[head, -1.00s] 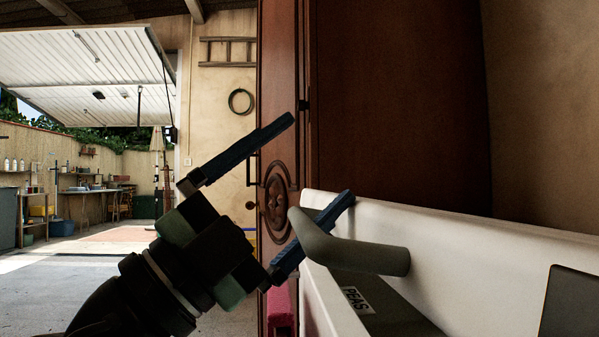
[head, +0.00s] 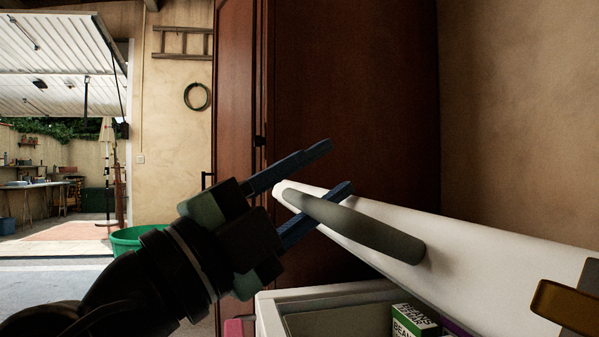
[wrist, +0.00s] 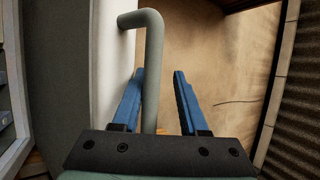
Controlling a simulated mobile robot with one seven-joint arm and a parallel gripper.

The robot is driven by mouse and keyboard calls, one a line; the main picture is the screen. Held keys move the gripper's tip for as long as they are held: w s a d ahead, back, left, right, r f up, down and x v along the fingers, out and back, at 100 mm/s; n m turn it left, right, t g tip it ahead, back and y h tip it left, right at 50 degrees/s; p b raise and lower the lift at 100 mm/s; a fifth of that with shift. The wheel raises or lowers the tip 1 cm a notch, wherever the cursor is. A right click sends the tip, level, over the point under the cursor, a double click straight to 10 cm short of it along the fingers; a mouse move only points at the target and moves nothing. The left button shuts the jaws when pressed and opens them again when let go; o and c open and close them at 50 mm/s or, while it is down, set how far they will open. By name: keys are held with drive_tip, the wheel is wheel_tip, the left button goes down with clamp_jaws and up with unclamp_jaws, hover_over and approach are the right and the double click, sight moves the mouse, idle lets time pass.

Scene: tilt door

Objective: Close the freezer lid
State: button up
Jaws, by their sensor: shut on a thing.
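The white freezer lid (head: 480,245) stands partly raised, tilted above the freezer body (head: 275,300), in the head view. Its grey bar handle (head: 365,228) is on the lid's face; in the wrist view the handle (wrist: 152,60) stands between my fingers, near the left one. The contact on the right finger is hard to make out.
A green-and-white beans box (head: 415,322) lies inside the freezer under the lid. A tall dark brown cabinet (head: 350,90) stands behind. A green tub (head: 135,240) sits on the floor to the left, where the floor is mostly open.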

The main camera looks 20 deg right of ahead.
drive_tip(key=d+r+p, duration=0.6)
drive_tip(key=r+p, duration=0.2)
drive_tip(key=r, duration=0.1)
drive_tip(key=shift+r, duration=0.25)
drive_tip(key=shift+s+a, duration=0.1)
drive_tip(key=shift+s, duration=0.05)
